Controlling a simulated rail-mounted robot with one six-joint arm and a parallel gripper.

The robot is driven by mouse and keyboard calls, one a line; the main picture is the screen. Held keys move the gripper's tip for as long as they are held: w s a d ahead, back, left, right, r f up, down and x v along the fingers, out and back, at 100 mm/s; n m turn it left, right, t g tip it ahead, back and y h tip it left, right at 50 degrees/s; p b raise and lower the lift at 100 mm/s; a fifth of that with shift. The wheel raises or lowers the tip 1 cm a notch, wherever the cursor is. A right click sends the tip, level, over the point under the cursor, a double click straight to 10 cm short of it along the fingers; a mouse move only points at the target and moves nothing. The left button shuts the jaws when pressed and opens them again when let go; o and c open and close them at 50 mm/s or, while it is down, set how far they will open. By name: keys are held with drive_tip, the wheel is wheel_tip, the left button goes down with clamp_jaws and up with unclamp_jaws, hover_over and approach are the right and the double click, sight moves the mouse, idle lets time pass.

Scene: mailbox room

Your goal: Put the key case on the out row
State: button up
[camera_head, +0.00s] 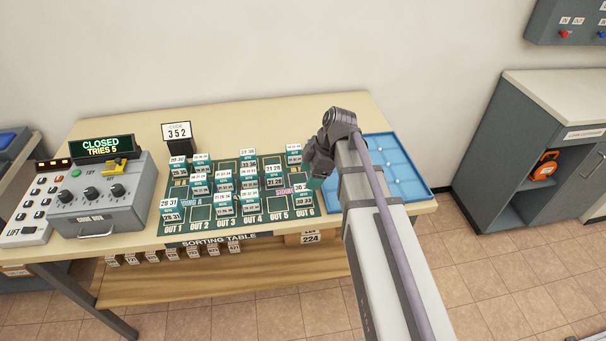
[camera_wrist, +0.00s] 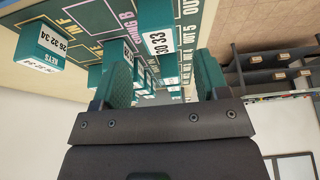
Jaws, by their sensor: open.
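Several teal key cases with white number labels stand on the green sorting mat (camera_head: 236,226). The out row, lettered OUT 1 to OUT 6, runs along the mat's front edge. One key case (camera_head: 303,197) stands at its right end, by OUT 6. My gripper (camera_head: 314,178) is over the mat's right end, just above and beside that case. In the wrist view the gripper (camera_wrist: 161,68) is open. Its fingers are apart, with a labelled key case (camera_wrist: 158,42) seen between them, beyond the tips. I cannot tell whether they touch. My arm hides part of the mat's right side.
A blue tray (camera_head: 412,186) lies right of the mat, partly behind my arm. A grey code box (camera_head: 104,200) reading CLOSED, TRIES 5 stands at the left. A grey cabinet (camera_head: 500,140) stands right of the table.

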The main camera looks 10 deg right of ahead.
drive_tip(key=p+v, duration=0.2)
drive_tip(key=v, duration=0.2)
drive_tip(key=s+a+m+h, duration=0.1)
drive_tip(key=s+m+h, duration=0.1)
drive_tip(key=s+m, duration=0.4)
drive_tip(key=s+a+f+m+h, duration=0.1)
drive_tip(key=s+a+m+h, duration=0.1)
drive_tip(key=s+m, duration=0.4)
drive_tip(key=m, duration=0.5)
drive_tip(key=shift+s+h, duration=0.3)
drive_tip(key=shift+s, duration=0.05)
drive_tip(key=shift+a+f, duration=0.1)
